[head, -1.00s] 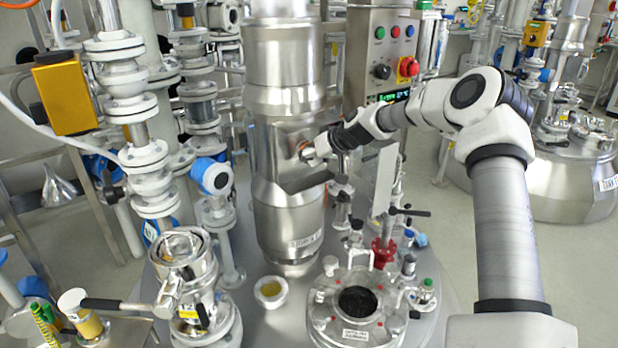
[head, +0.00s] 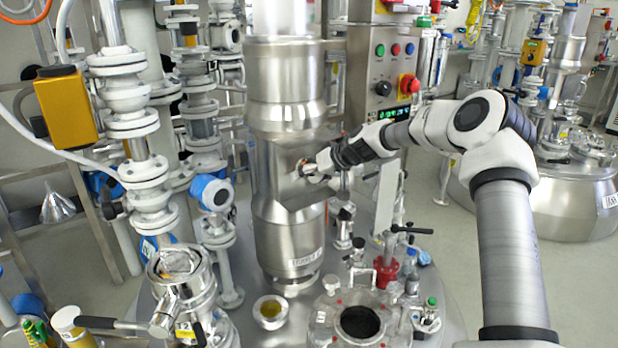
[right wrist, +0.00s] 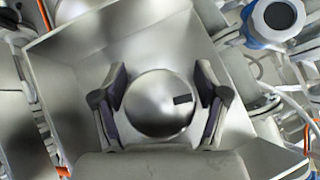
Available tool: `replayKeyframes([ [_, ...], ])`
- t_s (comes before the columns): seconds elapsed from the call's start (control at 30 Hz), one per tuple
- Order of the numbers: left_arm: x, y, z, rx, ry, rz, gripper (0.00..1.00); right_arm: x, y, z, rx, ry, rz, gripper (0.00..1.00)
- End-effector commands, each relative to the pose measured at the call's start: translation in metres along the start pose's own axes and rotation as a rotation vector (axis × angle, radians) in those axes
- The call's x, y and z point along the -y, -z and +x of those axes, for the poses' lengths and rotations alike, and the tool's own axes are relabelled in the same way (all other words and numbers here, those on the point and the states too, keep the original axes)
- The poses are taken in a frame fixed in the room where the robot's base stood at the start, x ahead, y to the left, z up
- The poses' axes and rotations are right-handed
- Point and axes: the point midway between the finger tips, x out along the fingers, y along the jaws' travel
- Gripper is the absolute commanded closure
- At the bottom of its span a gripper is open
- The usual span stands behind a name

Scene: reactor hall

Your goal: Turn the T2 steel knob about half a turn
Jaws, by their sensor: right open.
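A round steel knob (right wrist: 155,110) with a short dark mark on its right side fills the middle of the right wrist view. My right gripper (right wrist: 161,92) is open, with one finger on each side of the knob; whether the pads touch it I cannot tell. In the head view my right gripper (head: 307,169) is at the steel housing (head: 287,150) on the tall steel column, and it mostly hides the knob there. No T2 label is readable beside the knob. My left gripper is not in view.
A control box (head: 383,75) with buttons and a red switch stands just behind my right arm. Angled metal walls (right wrist: 85,55) surround the knob closely.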

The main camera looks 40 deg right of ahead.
Motion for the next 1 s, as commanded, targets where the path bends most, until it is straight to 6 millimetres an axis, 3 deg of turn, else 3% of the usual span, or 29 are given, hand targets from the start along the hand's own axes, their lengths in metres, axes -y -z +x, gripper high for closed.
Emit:
replayKeyframes([
  [0.17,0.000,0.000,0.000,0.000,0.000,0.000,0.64,0.000,0.001,-0.013,-0.002,0.003,0.002,0.27],
  [0.53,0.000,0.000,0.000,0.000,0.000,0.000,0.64,0.000,0.001,-0.070,-0.002,0.003,0.001,0.27],
  [0.83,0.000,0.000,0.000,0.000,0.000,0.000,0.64,0.000,0.000,-0.075,0.001,0.000,0.001,0.27],
  [0.87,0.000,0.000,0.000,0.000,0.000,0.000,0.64,0.000,0.000,-0.075,0.001,0.000,0.001,0.20],
  [1.0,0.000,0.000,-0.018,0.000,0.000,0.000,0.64,0.005,0.006,-0.078,-0.001,-0.007,-0.009,0.20],
])
